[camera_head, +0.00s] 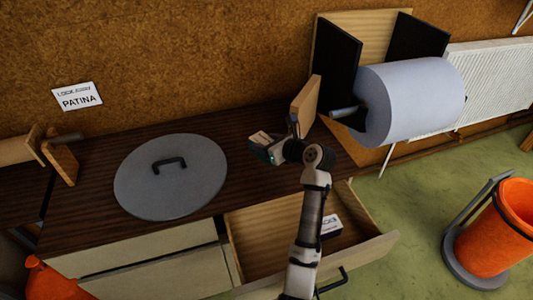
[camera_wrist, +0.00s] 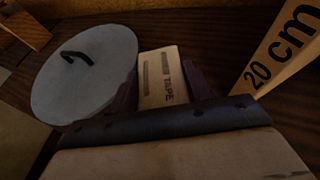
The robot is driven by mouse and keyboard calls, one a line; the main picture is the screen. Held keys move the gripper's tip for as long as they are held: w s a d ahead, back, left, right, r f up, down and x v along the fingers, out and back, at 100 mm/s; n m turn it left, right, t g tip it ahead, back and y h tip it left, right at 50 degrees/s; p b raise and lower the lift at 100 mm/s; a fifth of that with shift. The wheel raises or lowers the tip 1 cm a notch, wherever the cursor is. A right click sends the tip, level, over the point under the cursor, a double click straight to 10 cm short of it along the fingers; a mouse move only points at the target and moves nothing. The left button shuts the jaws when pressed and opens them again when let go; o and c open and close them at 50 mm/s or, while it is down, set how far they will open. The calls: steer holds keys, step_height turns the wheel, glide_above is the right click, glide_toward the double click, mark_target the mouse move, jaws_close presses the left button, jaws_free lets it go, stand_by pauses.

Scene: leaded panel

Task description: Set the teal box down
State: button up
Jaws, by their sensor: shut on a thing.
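My gripper (camera_head: 268,147) is over the dark wooden worktop (camera_head: 105,145), right of the round grey lid. In the wrist view its two dark fingers (camera_wrist: 160,90) stand on either side of a small box (camera_wrist: 160,72) with a tan top marked TAPE, and they are shut on it. The box also shows in the head view (camera_head: 259,138), small, at the gripper's tip.
The grey lid (camera_head: 170,178) with a black handle lies to the left. A wooden piece marked 20 cm (camera_wrist: 280,52) stands close on the right. An open drawer (camera_head: 263,240) below holds a small white box (camera_head: 331,226). A large paper roll (camera_head: 415,100) is at the right.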

steer(key=shift+f, duration=2.65)
steer(key=shift+f+p, duration=0.1)
steer(key=shift+p, duration=0.2)
steer(key=o, duration=1)
steer(key=shift+o, duration=0.2)
steer(key=shift+s+d+r, duration=0.1)
steer(key=shift+r, duration=0.1)
steer(key=b+v, duration=0.1)
steer(key=v, duration=1)
steer(key=shift+s+d+b, duration=0.25)
steer(key=shift+b, duration=0.15)
